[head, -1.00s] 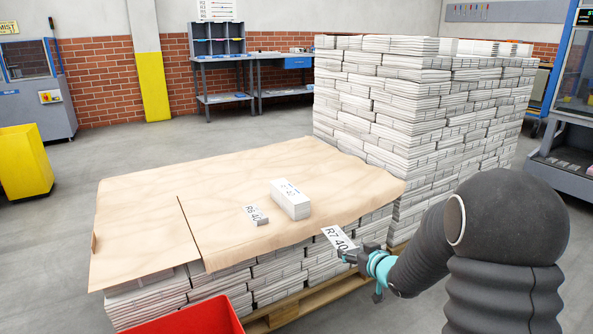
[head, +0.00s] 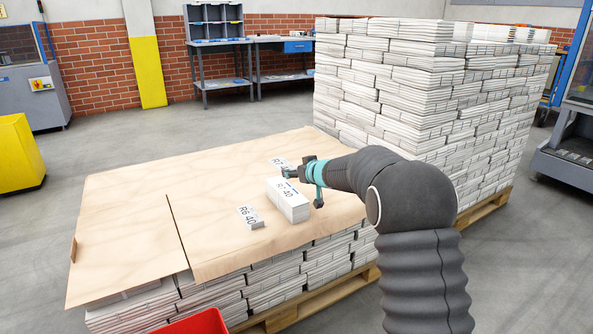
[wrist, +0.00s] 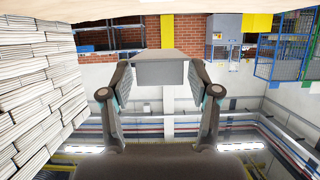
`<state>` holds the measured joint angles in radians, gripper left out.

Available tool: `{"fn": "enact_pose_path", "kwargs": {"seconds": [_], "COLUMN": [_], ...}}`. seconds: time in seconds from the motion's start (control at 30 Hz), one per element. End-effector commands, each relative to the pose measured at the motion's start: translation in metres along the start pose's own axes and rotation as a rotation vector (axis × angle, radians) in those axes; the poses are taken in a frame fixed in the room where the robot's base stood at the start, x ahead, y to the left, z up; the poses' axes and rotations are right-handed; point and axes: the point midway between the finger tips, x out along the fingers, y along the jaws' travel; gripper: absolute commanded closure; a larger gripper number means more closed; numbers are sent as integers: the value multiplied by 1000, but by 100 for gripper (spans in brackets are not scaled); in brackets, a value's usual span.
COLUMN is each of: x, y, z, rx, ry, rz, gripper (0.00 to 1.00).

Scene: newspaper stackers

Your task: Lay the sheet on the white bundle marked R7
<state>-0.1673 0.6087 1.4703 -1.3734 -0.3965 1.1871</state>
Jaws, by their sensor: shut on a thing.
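A white sheet (head: 281,162) with black "R7" lettering is pinched in my gripper (head: 291,173). It shows at the far top edge of the white bundle (head: 296,209), whose top face reads "R7 40". My gripper covers part of the sheet and of the bundle's top, and I cannot tell whether sheet and bundle touch. In the wrist view, the sheet (wrist: 160,72) shows grey between the two fingertips of my gripper (wrist: 160,85).
A smaller white piece (head: 250,216) marked "R6 40" lies left of the bundle. A tall stack of newspapers (head: 400,95) rises behind on the right. A red bin (head: 195,324) stands at the front. The left part of the cover paper is clear.

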Motion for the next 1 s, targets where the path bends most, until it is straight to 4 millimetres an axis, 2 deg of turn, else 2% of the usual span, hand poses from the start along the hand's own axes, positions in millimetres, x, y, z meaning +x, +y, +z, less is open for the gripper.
{"fn": "enact_pose_path", "kwargs": {"seconds": [0.27,0.37,1.0], "x": [-2,1,25], "y": [3,2,-1], "z": [1,7,63], "rx": [0,0,-1], "ry": [1,0,0], "rz": [6,5,1], "gripper": [60,60,60]}}
